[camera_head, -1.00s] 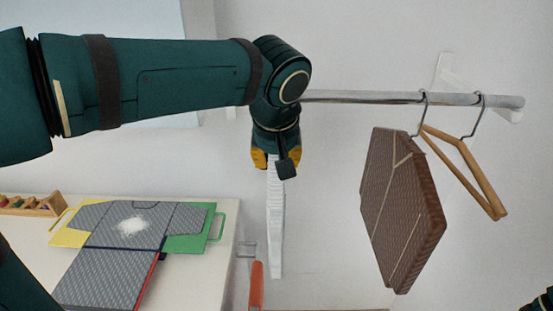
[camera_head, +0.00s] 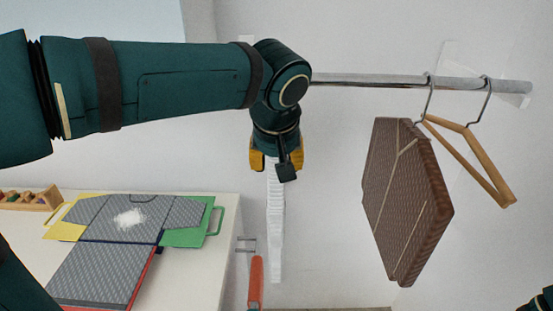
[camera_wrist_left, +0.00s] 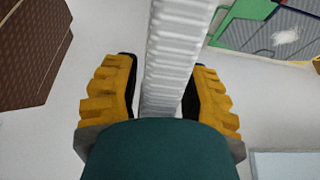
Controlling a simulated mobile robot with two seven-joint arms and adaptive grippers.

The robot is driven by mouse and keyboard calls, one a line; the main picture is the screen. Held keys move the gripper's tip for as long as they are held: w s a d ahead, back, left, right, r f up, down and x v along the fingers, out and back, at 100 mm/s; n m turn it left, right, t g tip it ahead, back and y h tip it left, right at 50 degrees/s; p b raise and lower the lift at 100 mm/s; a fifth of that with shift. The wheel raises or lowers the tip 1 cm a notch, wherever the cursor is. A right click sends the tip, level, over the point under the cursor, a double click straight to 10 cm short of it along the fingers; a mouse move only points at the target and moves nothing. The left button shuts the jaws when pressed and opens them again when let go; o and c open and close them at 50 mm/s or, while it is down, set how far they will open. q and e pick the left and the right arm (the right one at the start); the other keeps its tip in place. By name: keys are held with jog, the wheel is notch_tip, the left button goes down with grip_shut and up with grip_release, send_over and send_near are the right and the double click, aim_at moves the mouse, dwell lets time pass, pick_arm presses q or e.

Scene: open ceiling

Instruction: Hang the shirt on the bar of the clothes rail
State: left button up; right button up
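A white ribbed piece, seen edge-on and apparently the shirt (camera_head: 275,235), hangs as a narrow upright strip below my left gripper (camera_head: 277,158). In the left wrist view the white strip (camera_wrist_left: 174,50) runs between the two yellow fingers (camera_wrist_left: 163,85), which stand apart with small gaps beside it. The gripper looks open around it. Its hanger and hook are hidden. The metal bar (camera_head: 390,82) of the clothes rail runs right from behind my left wrist. Whether the white shirt's hook rests on the bar cannot be seen. My right gripper is not in view.
A brown patterned garment (camera_head: 405,205) and an empty wooden hanger (camera_head: 470,160) hang on the bar's right part. An orange handle (camera_head: 256,283) shows lower centre.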

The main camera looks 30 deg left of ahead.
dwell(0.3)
pick_arm(q)
jog(key=v, duration=1.2)
